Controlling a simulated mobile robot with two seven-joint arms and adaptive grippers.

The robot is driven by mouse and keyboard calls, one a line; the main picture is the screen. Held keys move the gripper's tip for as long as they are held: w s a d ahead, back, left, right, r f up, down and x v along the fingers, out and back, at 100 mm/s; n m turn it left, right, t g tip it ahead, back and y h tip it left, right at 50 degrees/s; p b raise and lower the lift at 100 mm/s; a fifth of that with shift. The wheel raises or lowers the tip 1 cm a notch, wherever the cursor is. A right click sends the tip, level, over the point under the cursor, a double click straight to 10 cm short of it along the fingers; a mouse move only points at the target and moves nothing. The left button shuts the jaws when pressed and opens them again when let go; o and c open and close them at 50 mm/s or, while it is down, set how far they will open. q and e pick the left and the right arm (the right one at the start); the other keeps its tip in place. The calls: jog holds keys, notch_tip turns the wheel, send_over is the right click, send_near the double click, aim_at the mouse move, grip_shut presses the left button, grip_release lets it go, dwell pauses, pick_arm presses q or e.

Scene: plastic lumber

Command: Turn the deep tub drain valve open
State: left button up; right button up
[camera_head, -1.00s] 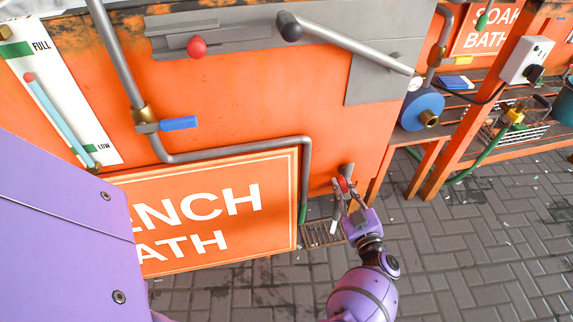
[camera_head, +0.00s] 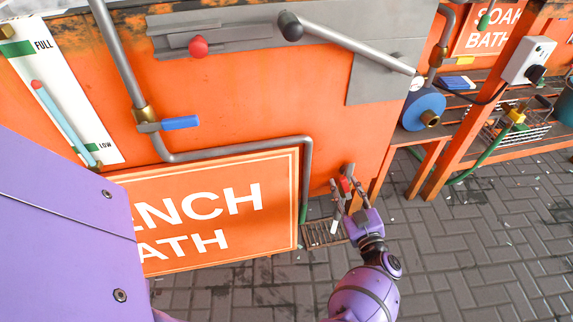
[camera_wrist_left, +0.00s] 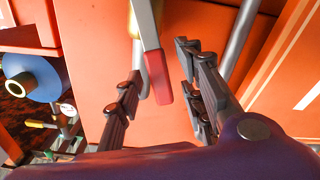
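The drain valve's lever, with a red grip (camera_head: 345,185), is low at the right end of the orange tub (camera_head: 240,110). My left gripper (camera_head: 344,180) is around this lever, low by the tub wall. In the left wrist view the metal lever with its red end (camera_wrist_left: 160,85) comes down between the two open fingers of the gripper (camera_wrist_left: 160,62). The valve body is mostly hidden. My right gripper is out of view.
A blue-handled valve (camera_head: 180,122) and grey pipe (camera_head: 240,148) run on the tub's front, above a bench bath sign (camera_head: 215,215). A floor grate (camera_head: 322,235) lies beside my gripper. The paved floor (camera_head: 470,250) is free.

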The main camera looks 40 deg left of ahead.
pick_arm(q)
jog(key=v, duration=1.2)
